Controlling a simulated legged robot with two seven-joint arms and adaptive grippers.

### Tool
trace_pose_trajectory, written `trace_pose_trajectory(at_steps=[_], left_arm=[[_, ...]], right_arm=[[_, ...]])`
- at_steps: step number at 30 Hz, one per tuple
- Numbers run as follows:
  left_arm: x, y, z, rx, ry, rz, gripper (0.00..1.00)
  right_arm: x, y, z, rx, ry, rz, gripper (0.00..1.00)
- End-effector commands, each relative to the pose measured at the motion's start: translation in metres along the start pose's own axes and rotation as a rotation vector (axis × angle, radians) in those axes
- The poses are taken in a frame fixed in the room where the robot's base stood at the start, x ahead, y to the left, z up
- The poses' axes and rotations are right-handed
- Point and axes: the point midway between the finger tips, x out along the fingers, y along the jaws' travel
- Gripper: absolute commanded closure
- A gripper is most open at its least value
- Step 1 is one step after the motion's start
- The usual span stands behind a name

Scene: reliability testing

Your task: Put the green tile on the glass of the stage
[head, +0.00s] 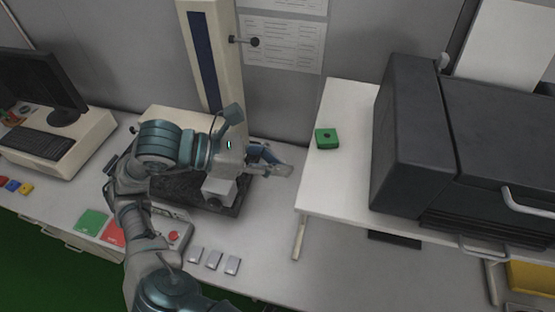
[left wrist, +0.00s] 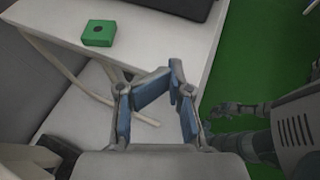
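The green tile (head: 327,138), a square block with a dark round spot on top, lies near the left edge of a raised white table (head: 340,180). It also shows at the upper left of the left wrist view (left wrist: 99,33). My left gripper (head: 284,168) is left of the tile and apart from it, empty. Its blue-padded fingers (left wrist: 172,78) point inward, their tips close together in the picture; the opening is unclear. A dark base (head: 240,205), apparently the stage, stands under my left arm by a tall cream column (head: 207,60). My arm hides much of it and I cannot make out its glass.
A large dark machine (head: 412,130) fills the raised table right of the tile. The lower bench carries a control panel with a red button (head: 174,236), several small grey blocks (head: 214,260), and green and red pads (head: 91,222). A monitor (head: 40,85) and keyboard stand left.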

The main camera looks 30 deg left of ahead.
Motion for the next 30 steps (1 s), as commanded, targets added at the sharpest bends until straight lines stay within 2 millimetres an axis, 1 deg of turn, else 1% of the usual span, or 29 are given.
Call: trace_pose_trajectory(at_steps=[1,7,16,20,23,25,30], left_arm=[[0.0,0.0,0.0,0.0,0.0,0.0,0.7],[0.0,0.001,0.0,-0.001,-0.001,0.0,0.2],[-0.001,0.001,-0.001,-0.001,-0.001,0.0,0.2],[-0.007,0.002,-0.001,-0.004,-0.001,0.002,0.2],[-0.019,0.003,-0.001,-0.005,-0.001,0.002,0.2],[-0.031,0.002,-0.001,-0.004,-0.001,0.002,0.2],[-0.069,0.003,-0.001,-0.003,-0.004,0.002,0.2]], right_arm=[[0.0,0.0,0.0,0.0,0.0,0.0,0.6],[0.0,0.0,0.0,0.0,0.0,0.001,0.6],[0.0,-0.001,0.0,0.0,-0.001,0.001,0.6],[0.0,-0.001,0.001,0.001,-0.001,0.0,0.6],[0.0,-0.001,0.001,0.0,-0.001,0.0,0.6],[0.0,-0.001,0.001,0.0,-0.001,0.001,0.6],[0.0,-0.001,0.001,0.0,-0.001,0.001,0.6]])
